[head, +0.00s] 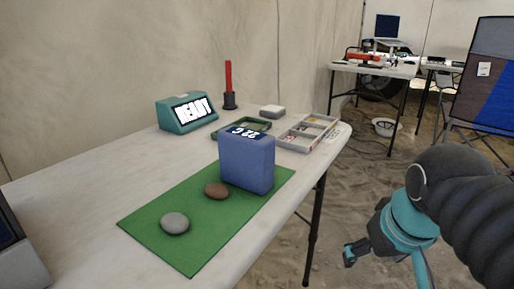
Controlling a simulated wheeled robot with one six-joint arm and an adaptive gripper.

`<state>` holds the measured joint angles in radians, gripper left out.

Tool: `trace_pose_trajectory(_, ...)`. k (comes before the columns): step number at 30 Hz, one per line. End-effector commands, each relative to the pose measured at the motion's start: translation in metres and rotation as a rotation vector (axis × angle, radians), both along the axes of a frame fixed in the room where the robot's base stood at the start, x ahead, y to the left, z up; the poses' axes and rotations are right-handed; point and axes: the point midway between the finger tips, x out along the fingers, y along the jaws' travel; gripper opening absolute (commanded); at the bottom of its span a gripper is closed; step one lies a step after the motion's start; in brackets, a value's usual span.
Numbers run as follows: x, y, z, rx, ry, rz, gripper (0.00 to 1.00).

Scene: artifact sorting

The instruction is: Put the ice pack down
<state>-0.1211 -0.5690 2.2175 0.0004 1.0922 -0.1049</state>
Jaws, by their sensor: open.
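A blue block-shaped pack, apparently the ice pack (247,165), stands upright on the right part of a green mat (190,254) on the table. Its dark top label shows white characters that look like a temperature. My gripper (352,252) is at the lower right, beyond the table's right edge and apart from the pack. It is open, and nothing shows in it. Part of it is hidden by my arm.
A brown stone (217,190) and a grey stone (175,223) lie on the mat.

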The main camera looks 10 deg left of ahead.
Motion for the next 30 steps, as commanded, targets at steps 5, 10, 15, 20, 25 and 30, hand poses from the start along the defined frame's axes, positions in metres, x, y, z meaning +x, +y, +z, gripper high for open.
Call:
trace_pose_trajectory(5,0.045,0.046,0.089,-0.052,0.088,0.217,0.77)
trace_pose_trajectory(10,0.078,0.097,0.155,-0.104,0.166,0.425,0.77)
trace_pose_trajectory(15,0.1,0.156,0.209,-0.156,0.238,0.633,0.77)
trace_pose_trajectory(20,0.108,0.204,0.242,-0.199,0.295,0.801,0.77)
trace_pose_trajectory(25,0.108,0.235,0.259,-0.226,0.332,0.908,0.77)
trace_pose_trajectory(30,0.107,0.244,0.259,-0.236,0.347,0.944,0.77)
